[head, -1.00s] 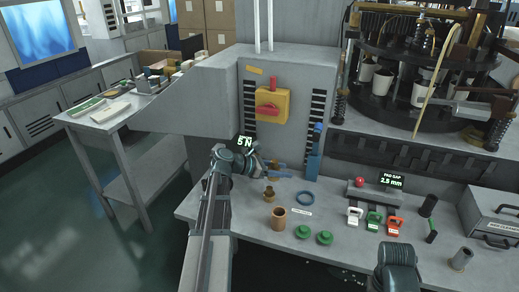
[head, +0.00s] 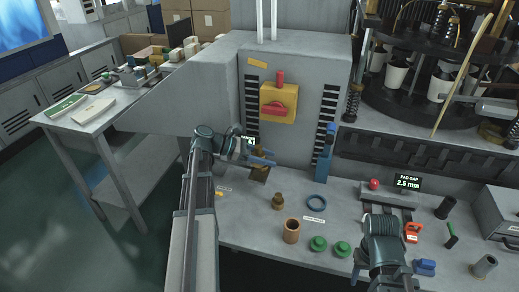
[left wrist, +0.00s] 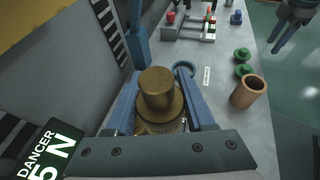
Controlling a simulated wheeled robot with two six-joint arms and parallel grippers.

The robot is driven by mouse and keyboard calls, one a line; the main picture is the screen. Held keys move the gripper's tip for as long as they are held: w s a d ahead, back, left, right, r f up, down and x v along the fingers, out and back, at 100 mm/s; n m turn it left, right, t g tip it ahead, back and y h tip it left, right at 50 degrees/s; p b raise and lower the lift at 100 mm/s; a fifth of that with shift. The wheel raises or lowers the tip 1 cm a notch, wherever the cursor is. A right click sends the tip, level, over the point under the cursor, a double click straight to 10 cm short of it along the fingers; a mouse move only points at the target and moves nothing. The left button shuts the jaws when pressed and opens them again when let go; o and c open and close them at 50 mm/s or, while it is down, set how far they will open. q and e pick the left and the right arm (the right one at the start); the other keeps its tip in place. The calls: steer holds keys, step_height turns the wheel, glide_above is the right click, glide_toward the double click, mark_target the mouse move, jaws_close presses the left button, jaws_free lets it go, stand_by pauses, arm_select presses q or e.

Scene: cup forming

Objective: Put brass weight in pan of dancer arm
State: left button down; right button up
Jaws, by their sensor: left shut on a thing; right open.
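My left gripper (head: 264,158) has blue fingers shut on a brass weight (left wrist: 157,88), a stepped knob held upright between them in the left wrist view. In the head view brass (head: 259,173) shows just under these fingers, above the back left of the bench. The dancer display (left wrist: 48,152) reads 5 N close beside the gripper; in the head view it is mostly covered. I cannot make out the pan itself. A second brass piece (head: 278,200) stands on the bench. My right gripper (left wrist: 282,40) is open and empty over the front of the bench.
A copper-coloured cup (head: 291,231), a blue ring (head: 317,202) and two green knobs (head: 319,243) stand on the bench (head: 255,228). The grey machine wall with a yellow switch box (head: 278,103) rises behind. A blue post (head: 324,160) stands right of the left gripper.

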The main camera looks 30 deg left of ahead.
arm_select(q)
steer(key=shift+a, duration=0.1)
steer(key=shift+r, duration=0.1)
stand_by(0.3)
steer(key=b, duration=0.5)
glide_above(266, 177)
steer(key=shift+f, duration=2.25)
steer(key=shift+f+b, duration=1.1)
steer(key=shift+f, duration=0.25)
jaws_free()
stand_by(0.4)
